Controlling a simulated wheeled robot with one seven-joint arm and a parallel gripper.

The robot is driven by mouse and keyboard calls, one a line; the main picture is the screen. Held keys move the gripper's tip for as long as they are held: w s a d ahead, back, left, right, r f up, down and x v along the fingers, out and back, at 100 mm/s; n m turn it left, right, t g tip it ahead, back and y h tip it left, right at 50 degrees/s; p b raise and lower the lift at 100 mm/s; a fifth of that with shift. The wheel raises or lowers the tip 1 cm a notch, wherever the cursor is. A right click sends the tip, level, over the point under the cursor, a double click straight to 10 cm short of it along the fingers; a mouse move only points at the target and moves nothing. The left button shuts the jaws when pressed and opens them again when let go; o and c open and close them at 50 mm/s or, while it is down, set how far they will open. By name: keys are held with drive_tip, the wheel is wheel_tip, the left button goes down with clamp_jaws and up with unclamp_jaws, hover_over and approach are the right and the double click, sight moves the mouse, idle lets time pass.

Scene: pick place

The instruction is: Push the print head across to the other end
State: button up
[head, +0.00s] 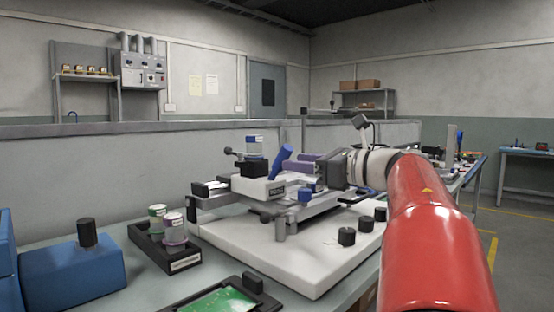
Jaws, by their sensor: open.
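The print head (262,188) looks like a white labelled block with a tilted blue handle. It sits toward the left part of a grey metal printer frame (318,204) on a white base (300,262). My gripper (312,172) reaches in from the right, pointing left, at the right of the blue handle. The jaws are open, but the fingertips are small and partly lost among purple parts near the handle. I cannot tell whether they touch the print head.
A blue-lidded jar (255,147) stands behind the print head. Black knobs (346,237) stand on the white base. A black tray (180,262) with two jars, a blue box (72,272) and a green circuit board (226,300) lie in front and to the left.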

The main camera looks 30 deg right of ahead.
sight(254, 166)
drive_tip(key=p+x, duration=0.1)
drive_tip(key=x, duration=0.5)
drive_tip(key=shift+w+a, duration=0.25)
clamp_jaws()
